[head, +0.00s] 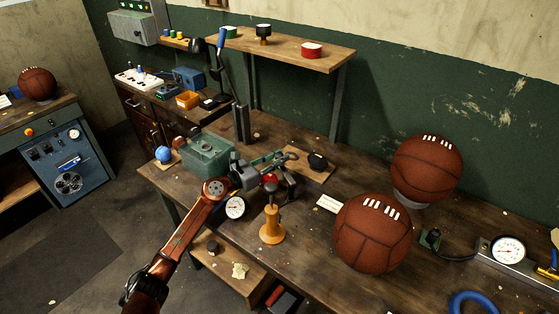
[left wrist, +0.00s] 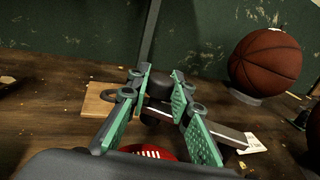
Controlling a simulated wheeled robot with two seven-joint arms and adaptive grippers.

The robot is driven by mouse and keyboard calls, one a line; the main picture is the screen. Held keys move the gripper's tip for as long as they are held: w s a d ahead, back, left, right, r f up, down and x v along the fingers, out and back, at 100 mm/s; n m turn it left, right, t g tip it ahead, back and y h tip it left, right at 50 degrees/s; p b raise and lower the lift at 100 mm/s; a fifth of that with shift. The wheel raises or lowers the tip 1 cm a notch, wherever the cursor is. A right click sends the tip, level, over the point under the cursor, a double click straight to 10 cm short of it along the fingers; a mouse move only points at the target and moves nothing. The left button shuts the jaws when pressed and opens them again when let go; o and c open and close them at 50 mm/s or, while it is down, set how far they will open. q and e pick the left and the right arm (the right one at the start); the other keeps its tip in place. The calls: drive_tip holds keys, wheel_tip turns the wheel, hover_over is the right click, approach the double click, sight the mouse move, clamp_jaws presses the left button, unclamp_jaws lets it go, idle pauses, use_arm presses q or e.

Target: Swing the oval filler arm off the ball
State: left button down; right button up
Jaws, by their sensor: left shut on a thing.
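The oval ball (left wrist: 148,151) is red with pale laces and shows at the bottom middle of the left wrist view, partly hidden by my gripper. In the head view a little of its red (head: 270,179) shows above the orange stand (head: 272,226). The oval filler arm (left wrist: 232,137) is a dark bar crossing between my fingers, just beyond the ball in the left wrist view. My left gripper (left wrist: 158,100), with green finger pads, is shut on this arm. In the head view my gripper covers much of the ball and the filler arm. My right gripper is in neither view.
Two brown leather balls (head: 372,233) (head: 427,167) stand to the right. A green box (head: 207,156) is at the left, and a dial gauge (head: 234,207) is close beside my arm. A small wooden board (head: 298,163) lies behind. A pressure gauge (head: 508,250) is at far right.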

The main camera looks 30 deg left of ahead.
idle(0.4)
use_arm(q)
drive_tip(key=c, duration=1.7)
unclamp_jaws()
drive_tip(key=v, duration=1.2)
drive_tip(key=shift+c, duration=0.2)
